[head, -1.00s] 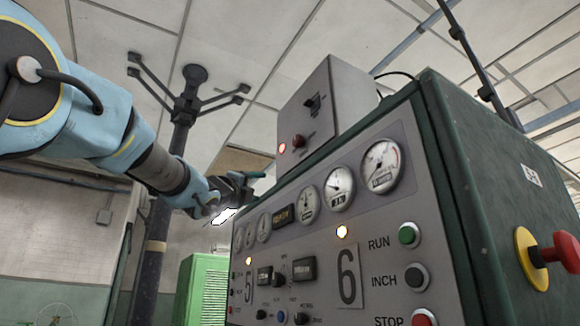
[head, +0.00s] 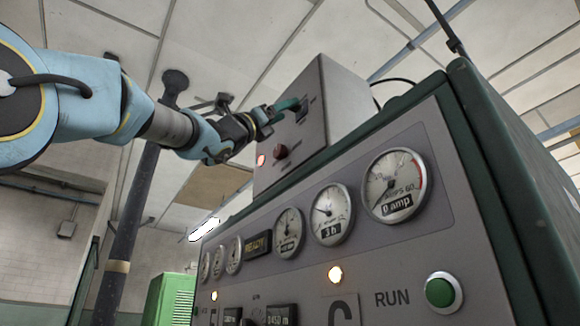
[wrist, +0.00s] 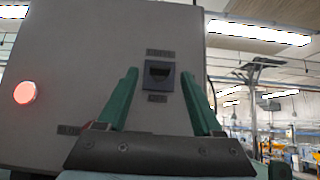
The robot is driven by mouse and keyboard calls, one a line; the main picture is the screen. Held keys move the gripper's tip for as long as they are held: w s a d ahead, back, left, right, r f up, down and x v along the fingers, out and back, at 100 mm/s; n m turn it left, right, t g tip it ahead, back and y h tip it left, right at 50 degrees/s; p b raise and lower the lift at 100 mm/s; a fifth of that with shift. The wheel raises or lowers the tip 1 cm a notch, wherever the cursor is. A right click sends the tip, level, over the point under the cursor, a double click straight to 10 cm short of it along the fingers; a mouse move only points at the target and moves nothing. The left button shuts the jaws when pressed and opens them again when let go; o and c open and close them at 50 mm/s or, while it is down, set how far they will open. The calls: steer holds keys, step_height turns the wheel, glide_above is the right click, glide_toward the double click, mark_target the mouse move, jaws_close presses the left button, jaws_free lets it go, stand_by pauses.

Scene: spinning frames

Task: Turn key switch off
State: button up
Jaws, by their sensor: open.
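The key switch (wrist: 159,74) is a small dark switch on a square plate, with a label above and below, on the face of the grey box. In the head view the switch (head: 302,109) is partly covered by my fingers. My gripper (wrist: 158,88) is open, its green fingers on either side of the switch in the wrist view. In the head view my gripper (head: 288,106) is right at the box face by the switch. I cannot tell whether the fingers touch it. The switch's exact setting is too small to read.
The grey box (head: 340,105) stands on the large panel cabinet (head: 420,150) with gauges and lamps. A lit red lamp (wrist: 25,92) and a dark red button (head: 281,151) sit on the box face beside the switch. A dark post (head: 135,210) stands behind my arm.

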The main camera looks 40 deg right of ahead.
mark_target(295, 108)
steer(key=shift+p+x, duration=0.75)
steer(key=shift+x, duration=0.8)
steer(key=shift+c, duration=0.4)
jaws_close()
